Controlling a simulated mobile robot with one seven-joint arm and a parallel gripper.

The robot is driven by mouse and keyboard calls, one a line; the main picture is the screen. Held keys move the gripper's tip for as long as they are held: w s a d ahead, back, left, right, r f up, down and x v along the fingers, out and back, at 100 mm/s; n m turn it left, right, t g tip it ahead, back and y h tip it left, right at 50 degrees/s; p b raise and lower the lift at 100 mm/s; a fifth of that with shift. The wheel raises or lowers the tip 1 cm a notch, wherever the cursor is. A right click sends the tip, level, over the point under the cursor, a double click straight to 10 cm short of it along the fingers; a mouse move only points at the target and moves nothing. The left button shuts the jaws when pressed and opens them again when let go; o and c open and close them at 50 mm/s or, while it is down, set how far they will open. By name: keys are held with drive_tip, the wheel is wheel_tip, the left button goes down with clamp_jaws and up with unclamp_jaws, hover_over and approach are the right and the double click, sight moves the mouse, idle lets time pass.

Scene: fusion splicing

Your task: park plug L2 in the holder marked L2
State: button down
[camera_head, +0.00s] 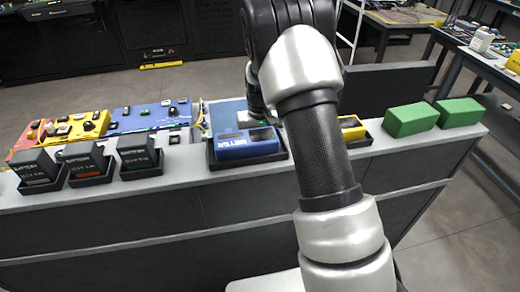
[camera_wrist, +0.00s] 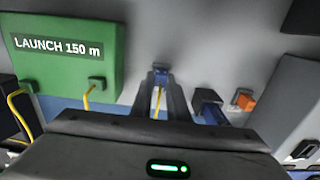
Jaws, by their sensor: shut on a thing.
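In the wrist view my gripper (camera_wrist: 160,88) is shut on a small blue plug (camera_wrist: 161,73). A yellow cable runs back from the plug between the fingers. I cannot read a mark on the plug. A dark block with a blue part (camera_wrist: 209,106) is to the right of the fingers, apart from them. An orange piece on a dark block (camera_wrist: 246,100) is further right. No holder mark L2 is readable. In the head view my arm hides the gripper and the plug.
A green box marked LAUNCH 150 m (camera_wrist: 70,65) stands left of the fingers, with yellow cables near it. On the bench are black boxes (camera_head: 139,157), a blue meter (camera_head: 247,144), a yellow device (camera_head: 352,130) and green boxes (camera_head: 411,119).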

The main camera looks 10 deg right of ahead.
drive_tip(key=c, duration=1.6)
unclamp_jaws()
drive_tip(key=shift+r, duration=0.1)
wheel_tip(320, 180, up, 17)
drive_tip(key=shift+r+p, duration=0.2)
drive_tip(key=shift+p, duration=0.9)
